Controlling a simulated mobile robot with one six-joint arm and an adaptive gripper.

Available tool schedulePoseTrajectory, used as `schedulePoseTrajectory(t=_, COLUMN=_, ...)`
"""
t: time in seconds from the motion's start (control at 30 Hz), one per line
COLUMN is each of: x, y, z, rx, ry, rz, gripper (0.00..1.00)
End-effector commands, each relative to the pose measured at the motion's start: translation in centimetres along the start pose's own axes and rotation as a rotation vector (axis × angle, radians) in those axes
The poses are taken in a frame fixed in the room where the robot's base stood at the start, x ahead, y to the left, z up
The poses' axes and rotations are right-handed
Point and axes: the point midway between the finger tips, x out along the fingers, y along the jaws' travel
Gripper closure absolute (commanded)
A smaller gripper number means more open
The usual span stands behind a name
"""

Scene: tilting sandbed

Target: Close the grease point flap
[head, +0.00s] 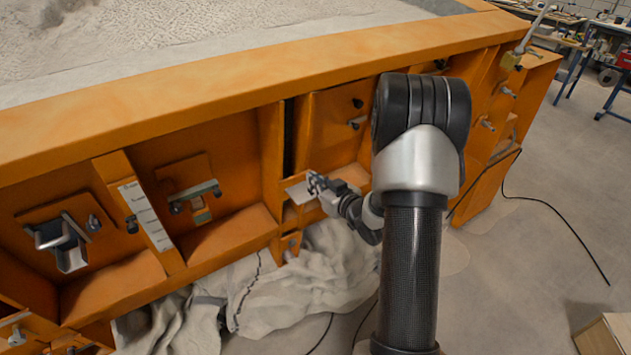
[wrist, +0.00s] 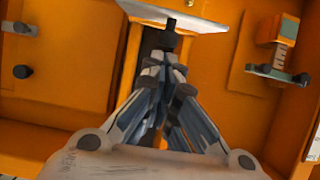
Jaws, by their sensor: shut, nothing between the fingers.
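A pale flat plate, which looks like the grease point flap (head: 301,192), sticks out from the orange frame over a small opening. In the wrist view the flap (wrist: 178,14) shows at the top, beyond my fingertips. My gripper (head: 314,183) is shut and empty, right at the flap's right side in the head view. In the wrist view my gripper (wrist: 170,62) has its fingertips together, close in front of a dark knob or stub (wrist: 171,28) at the flap's edge. I cannot tell whether the fingertips touch the flap. The grease point itself is hidden.
The orange sandbed frame (head: 230,87) runs across the view, with recessed bays and protruding latches (head: 195,191). Crumpled cloth (head: 300,285) lies below. A cable (head: 560,215) crosses the open floor at right.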

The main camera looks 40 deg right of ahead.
Motion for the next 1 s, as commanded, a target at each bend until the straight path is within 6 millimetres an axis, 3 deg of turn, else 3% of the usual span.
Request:
schedulePoseTrajectory(t=0.67, x=-0.1, y=0.0, z=1.0, rx=0.0, ry=0.0, rz=0.0, gripper=1.0)
schedulePoseTrajectory(t=1.0, x=0.0, y=0.0, z=2.9, rx=0.0, ry=-0.001, rz=0.001, gripper=1.0)
